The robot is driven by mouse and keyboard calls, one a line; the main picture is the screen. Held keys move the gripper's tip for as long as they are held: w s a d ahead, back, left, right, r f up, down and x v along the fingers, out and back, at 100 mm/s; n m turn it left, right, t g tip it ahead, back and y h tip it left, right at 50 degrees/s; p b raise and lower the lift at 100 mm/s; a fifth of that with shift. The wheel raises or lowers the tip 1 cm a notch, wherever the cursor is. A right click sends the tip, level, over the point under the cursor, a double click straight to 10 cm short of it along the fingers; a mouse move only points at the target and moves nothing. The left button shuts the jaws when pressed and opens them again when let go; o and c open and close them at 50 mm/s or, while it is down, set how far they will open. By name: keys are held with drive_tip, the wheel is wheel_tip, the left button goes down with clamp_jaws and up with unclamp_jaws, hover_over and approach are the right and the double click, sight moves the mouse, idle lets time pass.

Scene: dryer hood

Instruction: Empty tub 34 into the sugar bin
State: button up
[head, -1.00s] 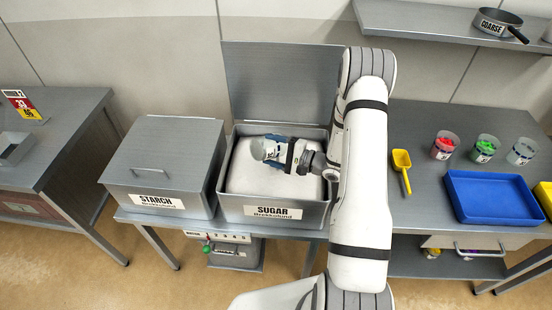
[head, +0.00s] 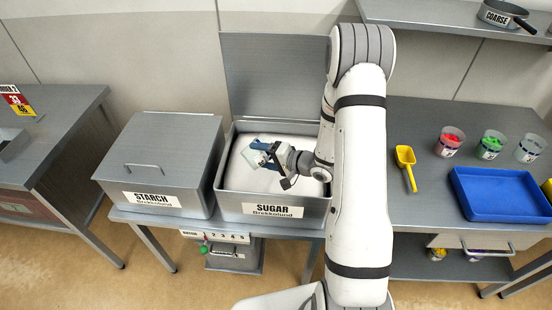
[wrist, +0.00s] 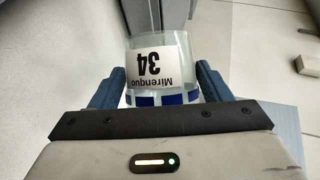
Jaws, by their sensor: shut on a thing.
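The sugar bin (head: 272,212) is open, its lid (head: 275,75) raised behind it, and white material (head: 235,180) fills much of it. My gripper (head: 262,155) is over the bin, shut on tub 34 (head: 251,158). In the wrist view, tub 34 (wrist: 160,62) sits between my two blue fingers (wrist: 160,90). It is clear, with a blue-and-white band and a label reading Mirenquo 34, upside down in that view. In the head view the tub is tilted, its far end toward the left. I cannot tell whether anything remains inside it.
The closed starch bin (head: 165,165) stands left of the sugar bin. On the right counter are a yellow scoop (head: 405,160), tubs with red (head: 449,142) and green (head: 490,145) contents, a clear tub (head: 529,148) and a blue tray (head: 500,194). A shelf (head: 440,18) is above.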

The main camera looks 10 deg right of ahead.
drive_tip(key=shift+s+a+f+n+b, duration=0.15)
drive_tip(key=shift+a+f+n+b, duration=0.2)
drive_tip(key=shift+f+b, duration=0.2)
drive_tip(key=shift+s+a+f+n+h+b, duration=0.1)
drive_tip(key=shift+a+f+n+h+b, duration=0.15)
drive_tip(key=shift+f+n+h+b, duration=0.4)
drive_tip(key=n+h+b, duration=0.1)
drive_tip(key=b, duration=0.1)
drive_tip(key=f+h+b, duration=0.1)
drive_tip(key=b, duration=0.1)
drive_tip(key=shift+a+f+n+t, duration=0.15)
drive_tip(key=shift+f+n+t, duration=0.15)
drive_tip(key=shift+n, duration=0.1)
drive_tip(key=f+n+h+b, duration=0.1)
drive_tip(key=b, duration=0.2)
drive_tip(key=shift+s+a, duration=0.1)
drive_tip(key=shift+a, duration=0.1)
drive_tip(key=shift+s+a+r+n+t+h+b, duration=0.15)
drive_tip(key=shift+s+a+n+t+h+b, duration=0.4)
drive_tip(key=shift+b, duration=2)
drive_tip(key=shift+s+a+r+n+t+h+b, duration=0.2)
drive_tip(key=shift+a+n+h+b, duration=0.6)
drive_tip(key=shift+b, duration=1.75)
drive_tip(key=shift+s+a+r+n+t+h+b, duration=0.15)
drive_tip(key=shift+a+n+t+h+b, duration=0.45)
drive_tip(key=shift+b, duration=1.95)
drive_tip(key=shift+a+r+n, duration=0.1)
drive_tip(key=shift+n, duration=0.15)
